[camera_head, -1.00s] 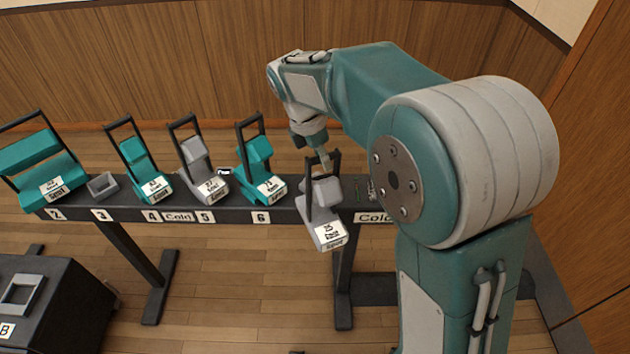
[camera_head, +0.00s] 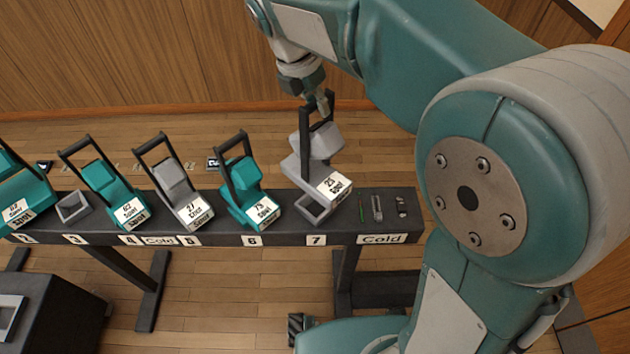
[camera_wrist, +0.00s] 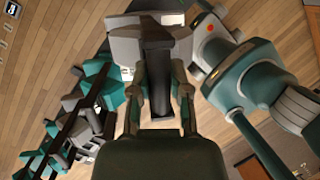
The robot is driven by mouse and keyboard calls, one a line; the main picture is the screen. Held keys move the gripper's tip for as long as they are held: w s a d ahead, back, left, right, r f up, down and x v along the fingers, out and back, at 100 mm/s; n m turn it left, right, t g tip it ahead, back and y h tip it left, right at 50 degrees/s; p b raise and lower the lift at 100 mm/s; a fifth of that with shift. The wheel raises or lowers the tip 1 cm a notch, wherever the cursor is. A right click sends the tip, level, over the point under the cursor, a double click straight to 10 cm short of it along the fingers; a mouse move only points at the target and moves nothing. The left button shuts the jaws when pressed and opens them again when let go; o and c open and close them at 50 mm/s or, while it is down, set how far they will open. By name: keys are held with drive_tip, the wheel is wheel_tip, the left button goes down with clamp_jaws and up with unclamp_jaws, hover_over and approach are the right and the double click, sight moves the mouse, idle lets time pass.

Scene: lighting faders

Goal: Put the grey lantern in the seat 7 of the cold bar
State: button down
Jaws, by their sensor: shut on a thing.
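The grey lantern (camera_head: 318,142), with a dark handle and a white label reading 25, hangs upright from my gripper (camera_head: 319,103) in the head view. My gripper is shut on the top of the handle. Seat 7 (camera_head: 309,212) is a grey square frame on the dark cold bar (camera_head: 283,236), above the number 7 plate. The lantern is over the seat and hides its back part; I cannot tell whether they touch. In the wrist view, my fingers (camera_wrist: 160,103) close on the dark handle, with the grey lantern (camera_wrist: 124,47) beyond.
A teal lantern (camera_head: 245,175) stands in seat 6, left of seat 7. Another grey lantern (camera_head: 172,178) is in seat 5, and a teal one (camera_head: 102,181) in seat 4. Seat 3 (camera_head: 73,207) is empty. Small items (camera_head: 377,207) lie right of seat 7. A dark stand (camera_head: 55,305) is lower left.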

sight(314, 129)
drive_tip(key=f, duration=0.6)
drive_tip(key=shift+a+f, duration=0.15)
drive_tip(key=shift+a, duration=0.1)
drive_tip(key=x, duration=0.3)
drive_tip(key=shift+s+a+f, duration=0.1)
drive_tip(key=shift+a+f, duration=0.05)
drive_tip(key=shift+a, duration=0.1)
drive_tip(key=c, duration=0.6)
unclamp_jaws()
drive_tip(key=w+v, duration=0.1)
drive_tip(key=v, duration=1.1)
drive_tip(key=s+d+m, duration=0.1)
drive_tip(key=s+d+r+m, duration=0.1)
drive_tip(key=s+d+m, duration=0.2)
drive_tip(key=d+m, duration=0.1)
drive_tip(key=shift+s+r+t+y, duration=0.15)
drive_tip(key=shift+s+t+y, duration=0.15)
drive_tip(key=shift+y, duration=0.1)
drive_tip(key=shift+s+d+f+m+t+y, duration=0.35)
drive_tip(key=shift+s+d+f+m+t, duration=0.35)
drive_tip(key=shift+s+d+m, duration=2.2)
drive_tip(key=shift+s+d+f+m+t+y, duration=0.55)
drive_tip(key=shift+s+m, duration=1.5)
drive_tip(key=shift+m, duration=2.3)
drive_tip(key=shift+s+d+f+m+t+y, duration=0.2)
drive_tip(key=shift+s+d+f+m+t, duration=0.65)
drive_tip(key=shift+s+d+m, duration=2.1)
